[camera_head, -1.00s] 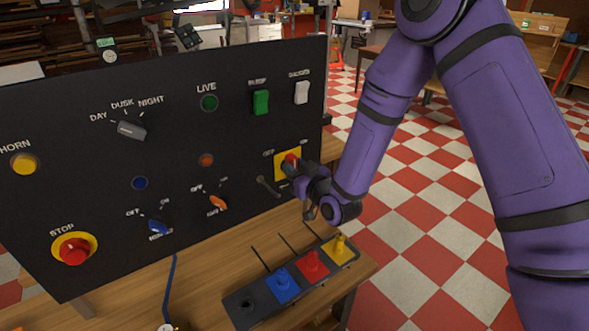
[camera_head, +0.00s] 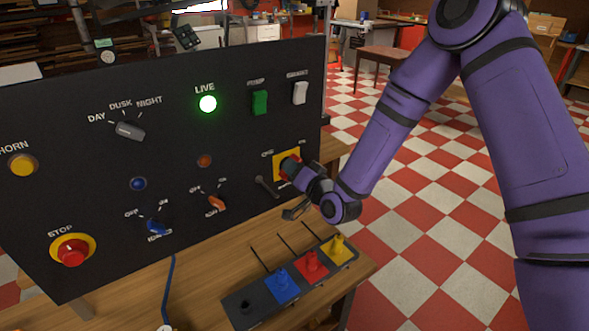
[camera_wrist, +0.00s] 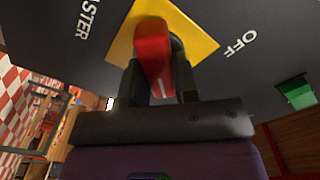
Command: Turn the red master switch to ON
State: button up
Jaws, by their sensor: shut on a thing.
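The red master switch (camera_wrist: 153,55) is a red handle on a yellow plate (camera_wrist: 196,30), low at the right of the black panel (camera_head: 60,130). In the head view the yellow plate (camera_head: 293,155) shows behind my gripper (camera_head: 287,170), which hides much of the handle. My gripper (camera_wrist: 157,65) is shut on the red handle, with a dark finger on each side in the wrist view. The word OFF shows beside the plate in the wrist view; the ON label is not readable. The green LIVE lamp (camera_head: 208,104) is lit.
A red STOP button (camera_head: 73,252) is at lower left. A tray (camera_head: 240,305) with blue, red and yellow pieces lies on the wooden table below.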

jog(key=shift+f+m, duration=0.1)
jog(key=shift+m, duration=0.2)
dwell(0.4)
jog(key=o, duration=0.9)
jog(key=shift+d, duration=0.1)
jog(key=v, duration=1)
jog(key=shift+s+d, duration=0.2)
jog(key=shift+s, duration=0.15)
